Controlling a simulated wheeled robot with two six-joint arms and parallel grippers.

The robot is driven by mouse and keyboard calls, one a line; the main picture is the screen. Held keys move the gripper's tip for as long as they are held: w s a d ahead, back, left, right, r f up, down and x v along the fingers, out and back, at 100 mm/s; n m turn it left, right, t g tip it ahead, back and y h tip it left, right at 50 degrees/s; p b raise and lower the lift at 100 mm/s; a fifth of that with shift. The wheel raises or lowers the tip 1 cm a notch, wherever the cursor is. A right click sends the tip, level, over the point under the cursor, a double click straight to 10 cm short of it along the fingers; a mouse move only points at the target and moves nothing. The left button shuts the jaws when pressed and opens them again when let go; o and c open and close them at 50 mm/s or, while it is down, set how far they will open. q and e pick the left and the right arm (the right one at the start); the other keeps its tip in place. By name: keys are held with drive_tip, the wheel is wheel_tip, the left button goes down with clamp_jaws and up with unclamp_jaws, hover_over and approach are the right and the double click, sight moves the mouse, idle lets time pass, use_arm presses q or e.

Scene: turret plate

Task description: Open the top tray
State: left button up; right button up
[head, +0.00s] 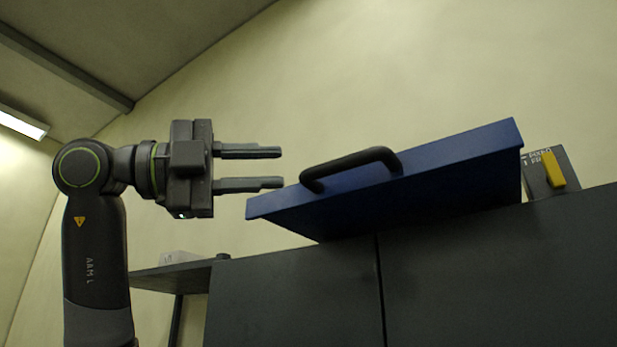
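The blue tray (450,164) sits on top of a dark grey cabinet, its front panel tilted in the view. A black bar handle (350,165) is fixed to its face, toward the left. My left gripper (281,168) is left of the tray, its two fingers level and pointing right. The fingers are open with nothing between them. Their tips are close to the tray's left end and short of the handle, apart from it. My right gripper is not in view.
The dark grey cabinet (300,290) fills the lower right, with a vertical seam. A grey block with a yellow switch (554,170) stands right of the tray. A shelf (170,277) with small items is at lower left. Space above the tray is clear.

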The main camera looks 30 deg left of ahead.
use_arm(q)
drive_tip(key=b+v, duration=0.1)
drive_tip(key=v, duration=0.7)
idle(0.5)
